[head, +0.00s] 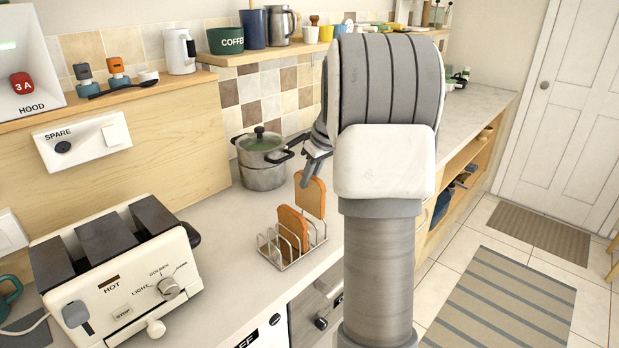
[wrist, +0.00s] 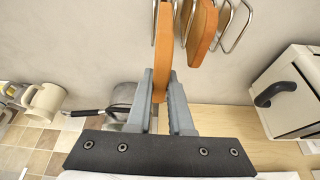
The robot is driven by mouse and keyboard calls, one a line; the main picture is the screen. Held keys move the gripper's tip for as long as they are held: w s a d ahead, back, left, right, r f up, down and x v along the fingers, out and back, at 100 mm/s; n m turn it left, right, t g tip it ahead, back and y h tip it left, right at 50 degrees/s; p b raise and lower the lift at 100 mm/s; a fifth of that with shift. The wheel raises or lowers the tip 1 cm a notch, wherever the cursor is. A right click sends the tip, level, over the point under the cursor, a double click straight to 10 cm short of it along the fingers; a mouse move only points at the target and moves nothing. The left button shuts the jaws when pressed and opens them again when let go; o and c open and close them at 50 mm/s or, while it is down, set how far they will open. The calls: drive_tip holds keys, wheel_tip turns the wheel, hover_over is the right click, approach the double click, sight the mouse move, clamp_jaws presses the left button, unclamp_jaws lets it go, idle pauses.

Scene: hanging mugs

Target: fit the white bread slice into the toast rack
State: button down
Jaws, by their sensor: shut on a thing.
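My gripper (head: 317,157) is shut on the bread slice (head: 311,196), gripping it near its top edge. The slice shows a tan face with a brown crust and hangs roughly upright. In the wrist view the same slice (wrist: 162,40) is seen edge-on between the two fingers (wrist: 161,78). The wire toast rack (head: 283,264) stands on the counter below. The held slice is over the rack's far right end; I cannot tell whether its lower edge is between the wires. A second, browner slice (head: 292,228) stands in the rack; it also shows in the wrist view (wrist: 202,32).
A white toaster (head: 125,285) stands at the left front. A lidded pot (head: 262,160) stands behind the rack, close to my gripper. The counter (head: 215,235) between toaster and rack is clear. A shelf with mugs (head: 225,40) is above.

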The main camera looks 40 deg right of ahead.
sight(306, 209)
drive_tip(key=shift+f, duration=0.15)
drive_tip(key=shift+f+b, duration=0.35)
drive_tip(key=shift+f+b, duration=2.65)
drive_tip(key=shift+f, duration=0.6)
drive_tip(key=c, duration=0.7)
unclamp_jaws()
drive_tip(key=shift+r, duration=0.1)
drive_tip(key=shift+c, duration=0.2)
drive_tip(key=p+v, duration=0.2)
drive_tip(key=v, duration=1.5)
drive_tip(key=shift+r+p, duration=0.25)
drive_tip(key=shift+p, duration=0.05)
